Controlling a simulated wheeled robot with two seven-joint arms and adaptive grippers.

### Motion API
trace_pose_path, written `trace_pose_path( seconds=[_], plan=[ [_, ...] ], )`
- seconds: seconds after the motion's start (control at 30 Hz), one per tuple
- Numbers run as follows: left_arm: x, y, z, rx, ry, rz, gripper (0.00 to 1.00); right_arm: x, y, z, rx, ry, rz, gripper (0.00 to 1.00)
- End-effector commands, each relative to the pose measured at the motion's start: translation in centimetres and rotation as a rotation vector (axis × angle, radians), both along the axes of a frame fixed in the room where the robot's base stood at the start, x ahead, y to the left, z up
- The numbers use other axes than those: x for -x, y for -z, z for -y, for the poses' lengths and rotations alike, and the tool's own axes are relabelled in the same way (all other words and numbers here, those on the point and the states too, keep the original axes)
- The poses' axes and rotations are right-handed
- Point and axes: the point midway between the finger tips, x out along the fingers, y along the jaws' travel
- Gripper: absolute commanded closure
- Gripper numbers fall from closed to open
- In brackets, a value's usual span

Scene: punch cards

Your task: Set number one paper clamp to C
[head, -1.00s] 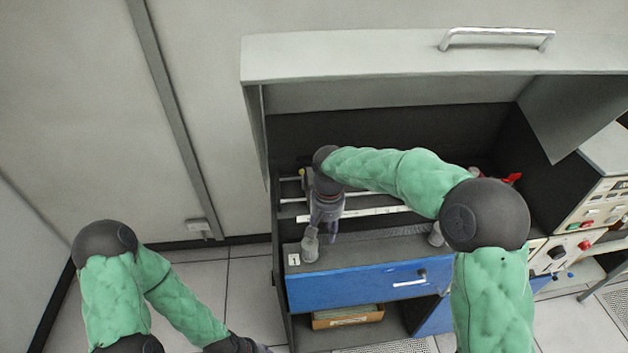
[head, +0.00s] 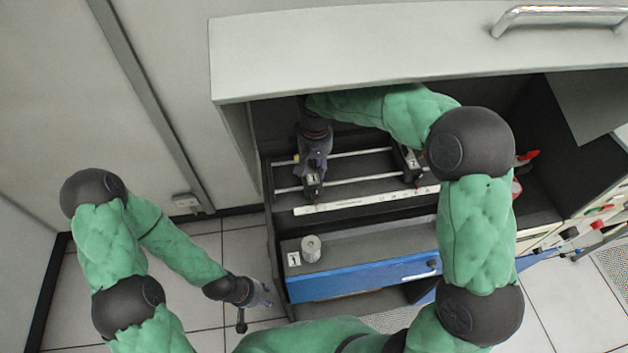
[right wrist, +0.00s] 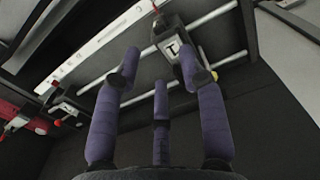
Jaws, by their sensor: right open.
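The number one paper clamp (head: 312,182) is a dark block with a white "1" label, at the left end of two metal rails in the open cabinet. In the right wrist view the same clamp (right wrist: 171,48) is ahead of my fingers, partly covered by one. My right gripper (head: 314,162) is right at the clamp with its purple fingers (right wrist: 160,62) spread apart; I cannot tell whether they touch it. My left gripper (head: 262,298) hangs outside the cabinet, away from the clamp.
A metal knob (head: 311,249) stands on the front ledge above a blue drawer (head: 365,278). The raised cabinet lid (head: 350,60) overhangs the rails. Rail between the clamps is clear.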

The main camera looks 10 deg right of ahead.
Motion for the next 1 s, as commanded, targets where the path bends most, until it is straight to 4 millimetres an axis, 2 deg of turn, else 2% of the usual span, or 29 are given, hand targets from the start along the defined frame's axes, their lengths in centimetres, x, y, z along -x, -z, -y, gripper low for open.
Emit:
trace_pose_path(
  seconds=[0.3, 0.5, 0.7, 0.97, 1.0],
  plan=[
    [0.0, 0.0, 0.0, 0.0, 0.0, 0.0, 0.6, 0.1, 5.7, 0.0, 0.001, -0.001, -0.004, 0.59],
    [0.0, -0.1, 0.0, 0.0, 0.0, 0.001, 0.6, 0.1, 8.3, 0.0, 0.0, 0.0, -0.003, 0.59],
    [0.0, -0.1, 0.0, 0.0, 0.0, 0.001, 0.6, 0.1, 9.3, 0.0, 0.0, 0.0, -0.001, 0.59],
    [0.0, -0.1, 0.0, 0.0, 0.0, 0.001, 0.6, 0.1, 9.4, 0.0, 0.0, -0.001, 0.0, 0.59],
    [0.0, -0.1, 0.0, 0.0, 0.0, 0.001, 0.6, 0.1, 9.4, 0.0, 0.0, -0.001, 0.0, 0.67]
  ],
)
